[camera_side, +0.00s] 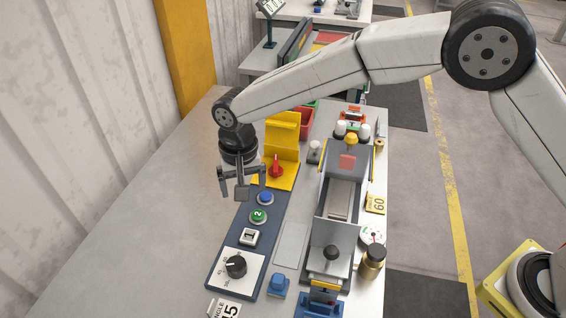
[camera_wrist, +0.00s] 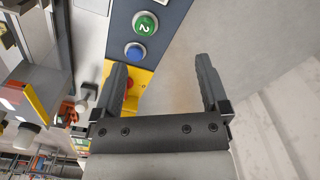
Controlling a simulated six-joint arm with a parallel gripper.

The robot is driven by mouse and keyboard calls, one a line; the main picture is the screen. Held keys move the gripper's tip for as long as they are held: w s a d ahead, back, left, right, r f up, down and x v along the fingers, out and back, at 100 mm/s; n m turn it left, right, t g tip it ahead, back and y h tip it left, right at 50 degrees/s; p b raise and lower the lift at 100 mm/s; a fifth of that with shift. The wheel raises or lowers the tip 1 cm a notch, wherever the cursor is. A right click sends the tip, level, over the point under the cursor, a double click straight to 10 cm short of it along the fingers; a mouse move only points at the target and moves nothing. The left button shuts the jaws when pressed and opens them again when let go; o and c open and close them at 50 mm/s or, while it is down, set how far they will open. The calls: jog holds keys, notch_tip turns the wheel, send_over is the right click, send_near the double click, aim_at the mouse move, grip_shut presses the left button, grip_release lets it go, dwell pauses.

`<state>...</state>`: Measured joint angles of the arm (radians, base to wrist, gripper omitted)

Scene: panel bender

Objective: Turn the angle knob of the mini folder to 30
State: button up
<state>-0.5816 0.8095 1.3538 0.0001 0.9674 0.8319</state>
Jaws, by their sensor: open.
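The angle knob (camera_side: 236,266) is a black round knob on a white dial plate (camera_side: 225,283) at the near end of the dark blue control panel (camera_side: 214,281). Small marks ring the knob, too small to read surely. The knob is outside the wrist view. The mini folder (camera_side: 330,245) is the grey machine to the right of the panel. My gripper (camera_side: 242,176) is open and empty, above the far end of the panel, well beyond the knob. In the wrist view, my gripper (camera_wrist: 165,78) shows two dark fingers spread apart with nothing between them.
On the panel are a white rocker switch (camera_side: 249,236), a green button (camera_side: 258,216) marked 2 and a blue button (camera_side: 265,198). A yellow block with a red switch (camera_side: 277,168) stands beyond. A blue piece (camera_side: 278,286) is right of the dial. The table's left side is bare.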

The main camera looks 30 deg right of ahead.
aim_at(237, 265)
jog(key=s+a+f+n, duration=0.1)
jog(key=s+a+n, duration=0.1)
jog(key=s, duration=0.1)
jog(key=s+a+f+n, duration=0.1)
jog(key=s+a+n, duration=0.1)
jog(key=s+n, duration=0.1)
jog(key=s+a+f+n, duration=0.1)
jog(key=s+a+n, duration=0.1)
jog(key=s+a, duration=0.1)
jog(key=shift+s+f+n, duration=0.1)
jog(key=shift+f+n, duration=0.05)
jog(key=shift+n, duration=0.25)
jog(key=shift+f, duration=0.1)
jog(key=shift+d+f, duration=0.1)
jog(key=shift+f, duration=3.7)
jog(key=shift+c, duration=0.2)
jog(key=c, duration=1.2)
jog(key=shift+c, duration=0.2)
